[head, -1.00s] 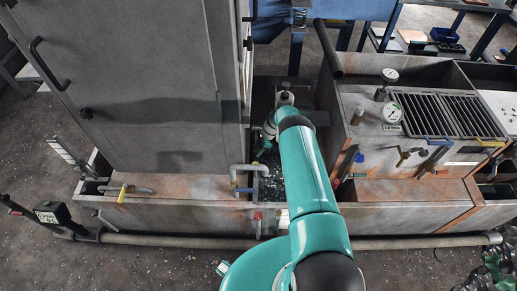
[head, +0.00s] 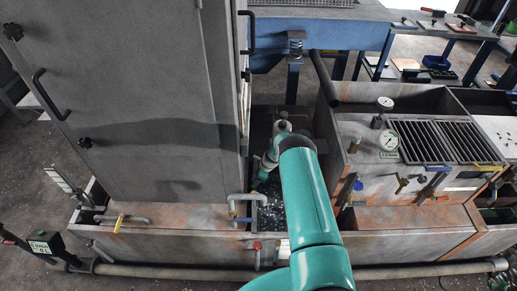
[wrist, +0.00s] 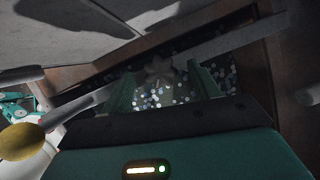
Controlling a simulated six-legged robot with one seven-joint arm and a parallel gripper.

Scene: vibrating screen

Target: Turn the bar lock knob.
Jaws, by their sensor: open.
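My gripper (wrist: 162,82) shows in the wrist view as two green fingers spread apart, with nothing held. A dim, star-shaped knob (wrist: 158,66) appears between and beyond the fingertips; it is dark, and I cannot tell whether it is touched. In the head view my arm reaches to the right side of the tall grey cabinet, and the gripper end (head: 259,178) is small and partly hidden. Two black lobed knobs sit on the cabinet's front, an upper knob (head: 12,31) and a lower knob (head: 85,142). Which is the bar lock knob is unclear.
The tall grey cabinet (head: 120,90) stands left of my arm. A grey pipe (head: 240,200) bends beside it. A rusty tank with a gauge (head: 388,140) and grille is at right. A long pipe (head: 180,272) crosses the front. The gap around the gripper is narrow.

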